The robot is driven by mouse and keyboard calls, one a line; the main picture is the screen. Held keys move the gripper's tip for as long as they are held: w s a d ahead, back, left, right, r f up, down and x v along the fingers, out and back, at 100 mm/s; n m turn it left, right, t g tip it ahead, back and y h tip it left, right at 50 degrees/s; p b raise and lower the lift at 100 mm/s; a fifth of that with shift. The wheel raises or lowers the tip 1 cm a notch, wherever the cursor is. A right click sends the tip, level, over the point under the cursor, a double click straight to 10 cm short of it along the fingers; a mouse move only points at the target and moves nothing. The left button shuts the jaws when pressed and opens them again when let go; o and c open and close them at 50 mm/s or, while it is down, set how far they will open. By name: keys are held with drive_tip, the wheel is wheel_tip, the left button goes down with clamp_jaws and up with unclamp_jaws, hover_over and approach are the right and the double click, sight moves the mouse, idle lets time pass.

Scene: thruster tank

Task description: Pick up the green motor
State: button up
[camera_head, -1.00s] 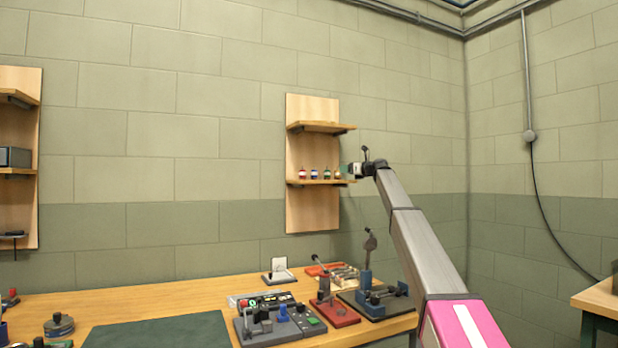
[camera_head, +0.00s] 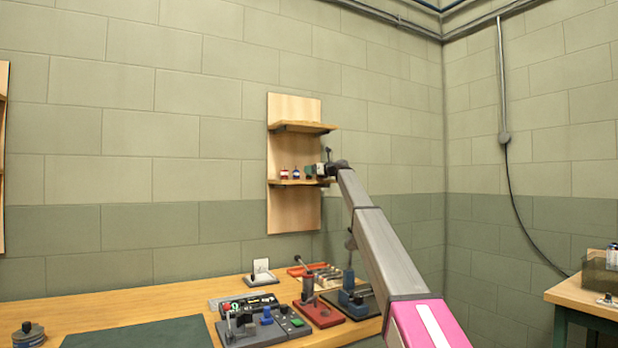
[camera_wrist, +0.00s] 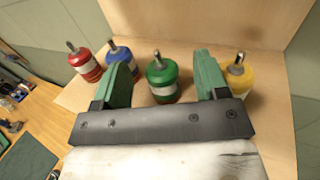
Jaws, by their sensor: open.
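The green motor (camera_wrist: 161,78) stands upright on the wooden shelf in the wrist view, with its metal shaft pointing up. In the head view it shows small and dark (camera_head: 308,172) on the lower wall shelf. My gripper (camera_wrist: 166,75) is open in the wrist view, with one green finger to the left of the motor and one to the right. The motor's body lies between the fingers, a little beyond the palm, and looks clear of both. In the head view my gripper (camera_head: 322,170) is at the right part of the lower shelf.
A red motor (camera_wrist: 84,65) and a blue motor (camera_wrist: 119,55) stand left of the green one, the blue close to my left finger. A yellow motor (camera_wrist: 240,75) stands right, close behind my right finger. The shelf (camera_head: 286,183) has a wooden backboard. A workbench (camera_head: 150,300) with fixtures is below.

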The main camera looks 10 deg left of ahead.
drive_tip(key=shift+x, duration=1.1)
drive_tip(key=c, duration=1.1)
